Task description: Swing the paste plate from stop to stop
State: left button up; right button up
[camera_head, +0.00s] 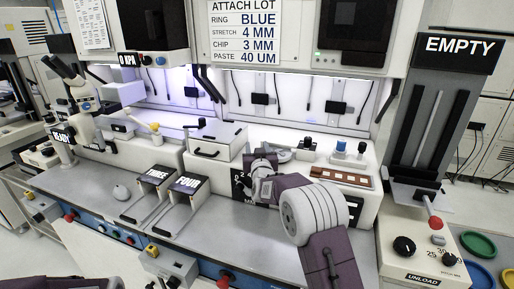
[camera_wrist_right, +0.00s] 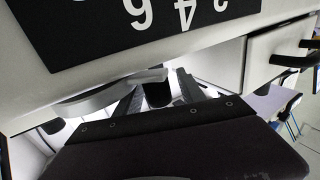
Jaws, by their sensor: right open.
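My right gripper (camera_head: 258,163) is at the front of the white station in the middle of the bench. It is open, and its fingers also show in the wrist view (camera_wrist_right: 158,88). A dark stub (camera_wrist_right: 157,94) shows between the fingers there; I cannot tell whether they touch it. A pale curved plate edge (camera_wrist_right: 98,97), likely the paste plate, lies beside the fingers. In the head view a grey round part (camera_head: 282,155) shows just behind the gripper, partly hidden by it. A black number scale (camera_wrist_right: 165,22) is close by. My left gripper is out of view.
Trays marked THREE (camera_head: 157,176) and FOUR (camera_head: 187,189) stand left of my right arm. A white box with a handle (camera_head: 214,144) is behind them. The UNLOAD console (camera_head: 420,250) with a red-topped lever is at right.

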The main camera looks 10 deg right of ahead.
grip_shut()
dwell(1.4)
